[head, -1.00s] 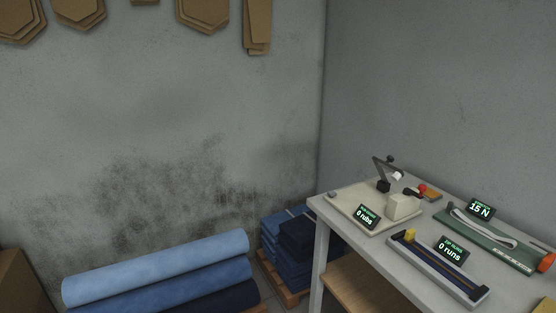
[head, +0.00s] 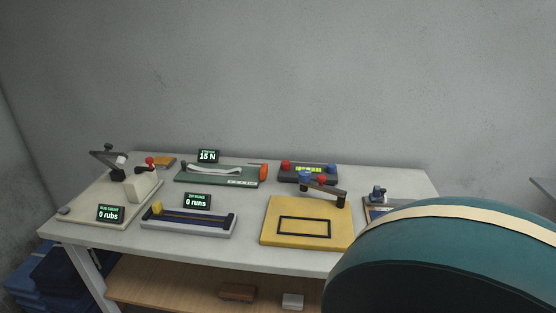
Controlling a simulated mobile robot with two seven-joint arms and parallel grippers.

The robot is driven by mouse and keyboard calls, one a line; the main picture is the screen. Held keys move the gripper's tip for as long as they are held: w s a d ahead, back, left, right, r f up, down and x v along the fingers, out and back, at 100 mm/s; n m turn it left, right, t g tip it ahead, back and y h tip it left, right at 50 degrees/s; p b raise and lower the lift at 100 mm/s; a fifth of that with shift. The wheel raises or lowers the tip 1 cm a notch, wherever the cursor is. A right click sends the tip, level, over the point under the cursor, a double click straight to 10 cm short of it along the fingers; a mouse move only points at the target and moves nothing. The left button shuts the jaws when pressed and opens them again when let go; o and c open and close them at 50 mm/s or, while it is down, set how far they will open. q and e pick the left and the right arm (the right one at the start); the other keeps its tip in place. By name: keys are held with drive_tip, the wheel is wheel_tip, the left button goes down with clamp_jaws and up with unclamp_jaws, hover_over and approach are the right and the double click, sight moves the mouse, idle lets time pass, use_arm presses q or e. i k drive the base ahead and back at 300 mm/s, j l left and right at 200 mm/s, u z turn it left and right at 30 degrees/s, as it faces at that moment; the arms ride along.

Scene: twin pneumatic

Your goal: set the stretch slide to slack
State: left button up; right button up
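The stretch rig is a green bed (head: 190,182) at the back left of the table, with a pale strap (head: 213,170) lying along it. An orange slide knob (head: 263,172) sits at its right end, by a row of small marks. A display (head: 208,156) behind it reads 15 N. The marks are too small to read. Neither of my grippers is in view.
On the table (head: 250,253) are a rub tester (head: 85,200) reading 0 rubs, a zip tester (head: 190,224) reading 0 runs, a yellow board (head: 293,242) and a dark box (head: 292,174) with red and blue buttons. The table's right front is hidden.

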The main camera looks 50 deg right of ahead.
sight(263, 169)
drive_tip(key=z, duration=1.55)
